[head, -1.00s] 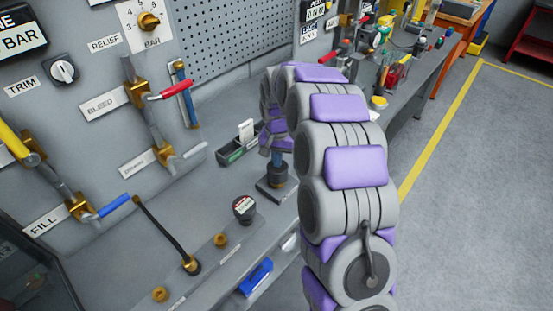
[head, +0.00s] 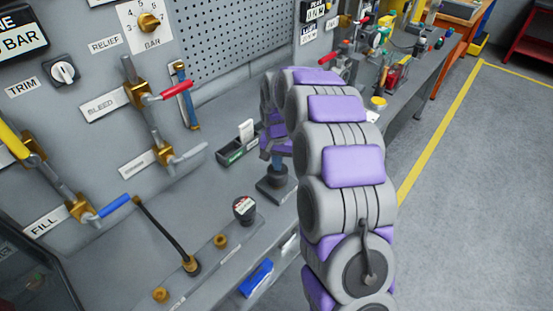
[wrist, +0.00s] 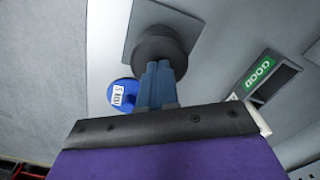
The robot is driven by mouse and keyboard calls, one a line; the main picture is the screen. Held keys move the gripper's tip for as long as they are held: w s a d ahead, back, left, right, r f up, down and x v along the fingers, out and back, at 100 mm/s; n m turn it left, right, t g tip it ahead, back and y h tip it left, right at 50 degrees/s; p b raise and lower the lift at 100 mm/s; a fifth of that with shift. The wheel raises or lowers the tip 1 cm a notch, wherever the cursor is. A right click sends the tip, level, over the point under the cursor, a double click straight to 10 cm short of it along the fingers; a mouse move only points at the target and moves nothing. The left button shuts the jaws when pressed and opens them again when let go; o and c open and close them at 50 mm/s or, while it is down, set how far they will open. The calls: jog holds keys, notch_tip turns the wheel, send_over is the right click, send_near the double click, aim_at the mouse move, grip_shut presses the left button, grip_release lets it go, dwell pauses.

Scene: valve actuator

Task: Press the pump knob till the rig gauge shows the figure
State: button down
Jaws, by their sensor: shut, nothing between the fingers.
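The pump knob appears to be the dark round knob (head: 277,183) on a square grey base on the bench, left of my arm in the head view. It also shows at the top of the wrist view (wrist: 160,48), partly covered by my fingers. My gripper (head: 278,160) points down over the knob; it also shows in the wrist view (wrist: 159,70). Its blue-grey fingers are shut together with nothing between them. The tips overlap the knob's top; I cannot tell whether they touch it. I cannot identify the rig gauge or read a figure.
A dark box marked GOOD (wrist: 262,78) stands beside the knob. A blue labelled disc (wrist: 122,96) lies on the other side. The panel holds the bleed lever (head: 176,90) and other handles. Bare floor lies right.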

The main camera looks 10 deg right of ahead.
jog(key=shift+r+p, duration=1.2)
jog(key=shift+r, duration=1.65)
